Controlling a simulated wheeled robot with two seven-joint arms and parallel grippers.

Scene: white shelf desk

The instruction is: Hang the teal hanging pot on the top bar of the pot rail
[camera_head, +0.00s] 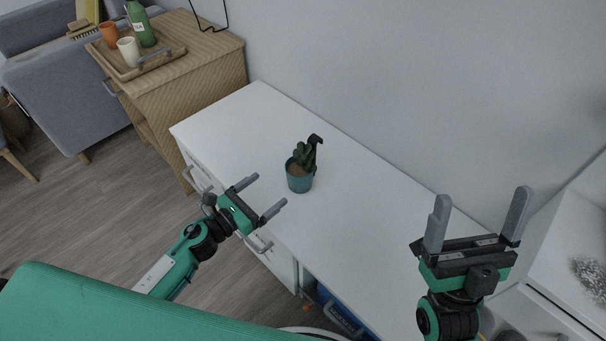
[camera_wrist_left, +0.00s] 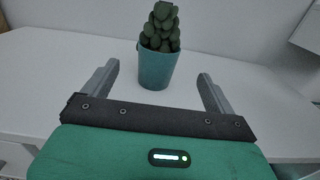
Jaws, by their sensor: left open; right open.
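The teal hanging pot (camera_head: 300,181) stands upright on the white desk top, with a green cactus in it and a black hook rising at its right side. In the left wrist view the pot (camera_wrist_left: 156,69) is just beyond the fingers, roughly centred between them. My left gripper (camera_head: 264,196) is open and empty, short of the pot and to its lower left. It also shows open in the left wrist view (camera_wrist_left: 156,85). My right gripper (camera_head: 479,220) is open and empty, with its fingers pointing up, at the right. The pot rail is not visible in either view.
The white desk top (camera_head: 375,215) is clear around the pot. A wooden cabinet (camera_head: 190,75) at the back left bears a tray (camera_head: 165,66) with cups and a green bottle (camera_head: 140,25). A white shelf unit (camera_head: 560,245) stands at the right edge.

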